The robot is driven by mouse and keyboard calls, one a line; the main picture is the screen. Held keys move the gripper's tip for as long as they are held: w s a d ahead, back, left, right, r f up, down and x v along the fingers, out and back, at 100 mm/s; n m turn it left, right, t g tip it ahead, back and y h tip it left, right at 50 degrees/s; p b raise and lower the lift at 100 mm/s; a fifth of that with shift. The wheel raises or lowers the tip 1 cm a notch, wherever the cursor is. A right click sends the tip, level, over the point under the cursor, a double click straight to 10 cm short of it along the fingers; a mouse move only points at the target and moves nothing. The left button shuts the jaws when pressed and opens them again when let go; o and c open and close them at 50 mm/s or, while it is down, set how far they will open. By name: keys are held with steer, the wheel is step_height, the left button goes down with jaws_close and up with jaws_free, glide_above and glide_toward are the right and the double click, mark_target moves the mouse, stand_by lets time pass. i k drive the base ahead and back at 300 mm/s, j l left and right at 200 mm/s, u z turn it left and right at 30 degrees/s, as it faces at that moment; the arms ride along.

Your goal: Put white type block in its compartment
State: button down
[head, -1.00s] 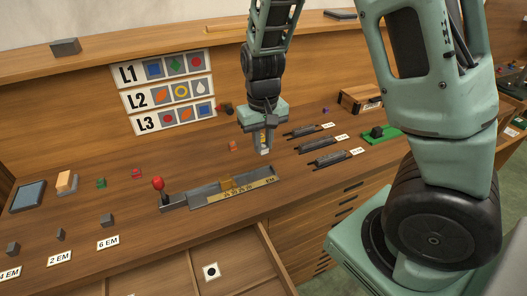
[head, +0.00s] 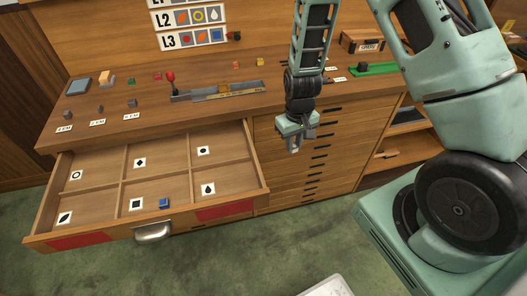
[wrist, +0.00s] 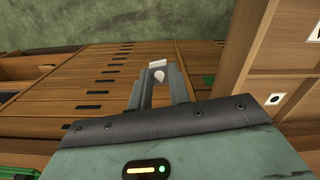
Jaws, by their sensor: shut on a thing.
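The white type block (wrist: 158,64) is held between the fingertips of my gripper (wrist: 158,78), which is shut on it. In the head view my gripper (head: 293,146) points down, just right of the open drawer (head: 262,174), in front of the cabinet's drawer fronts. The drawer has several compartments, each with a small shape label. The teardrop label (head: 208,189) lies in the front right compartment, the one nearest my gripper. A blue type block (head: 164,203) sits in the front middle compartment beside a square label (head: 136,204).
The desk top above the drawer holds a composing stick (head: 215,93), a red-knobbed lever (head: 171,79) and several small blocks. The chart (head: 192,28) stands behind. Wooden dividers and side walls edge the compartments.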

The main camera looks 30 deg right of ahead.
mark_target(238, 190)
steer(key=l+u, duration=0.1)
steer(key=l, duration=1.75)
steer(key=i+u, duration=0.1)
steer(key=u, duration=0.75)
steer(key=i+l+u, duration=0.1)
steer(key=u, duration=0.3)
steer(key=i, duration=0.25)
steer(key=l+u, duration=0.05)
